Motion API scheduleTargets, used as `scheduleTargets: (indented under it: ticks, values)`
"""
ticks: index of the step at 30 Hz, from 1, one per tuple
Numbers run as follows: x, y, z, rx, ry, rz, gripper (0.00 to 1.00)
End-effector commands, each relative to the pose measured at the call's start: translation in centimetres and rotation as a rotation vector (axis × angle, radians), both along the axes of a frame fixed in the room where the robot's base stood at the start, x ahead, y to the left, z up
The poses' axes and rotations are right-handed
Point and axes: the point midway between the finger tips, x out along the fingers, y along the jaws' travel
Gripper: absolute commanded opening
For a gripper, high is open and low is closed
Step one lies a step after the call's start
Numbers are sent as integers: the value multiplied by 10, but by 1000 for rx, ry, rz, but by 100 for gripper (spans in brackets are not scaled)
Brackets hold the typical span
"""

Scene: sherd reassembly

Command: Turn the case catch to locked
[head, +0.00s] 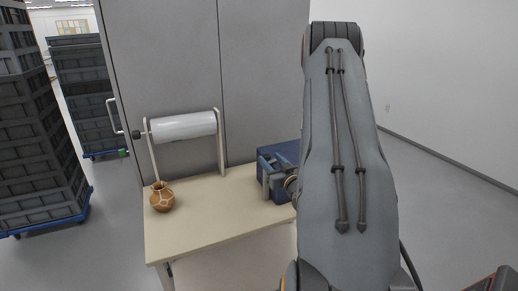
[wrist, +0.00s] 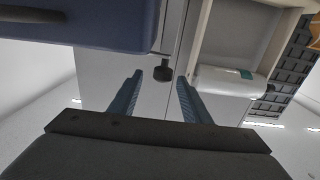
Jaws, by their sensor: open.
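The blue case (head: 285,152) stands at the right end of the table, partly hidden behind my arm and gripper. In the wrist view its dark blue body (wrist: 80,18) fills the top left. My gripper (head: 265,172) is at the near left side of the case. It is open, and the wrist view shows its two fingers (wrist: 160,80) apart with nothing between them that I can see held. A small dark knob on a short stem (wrist: 163,73) shows between the fingertips, near the case's edge. I cannot tell whether it is the case catch, nor its setting.
The pale table (head: 200,225) is mostly bare. A brown patterned vase (head: 162,197) stands at its left end. A white roll on a stand (head: 185,127) is at the back, before a grey cabinet (head: 165,60). Stacked dark crates (head: 35,130) stand at left.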

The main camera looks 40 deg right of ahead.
Motion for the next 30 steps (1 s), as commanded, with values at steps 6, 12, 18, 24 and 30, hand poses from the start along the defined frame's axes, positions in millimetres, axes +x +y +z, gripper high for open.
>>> scheduleTargets:
  ticks: [6,12,18,24,30]
  values:
    - [30,-1,2,-2,-3,11,44]
    - [59,-8,1,0,-1,10,44]
    - [73,-14,1,-1,-1,6,44]
    - [75,-16,0,0,0,4,44]
    - [75,-16,0,0,0,4,27]
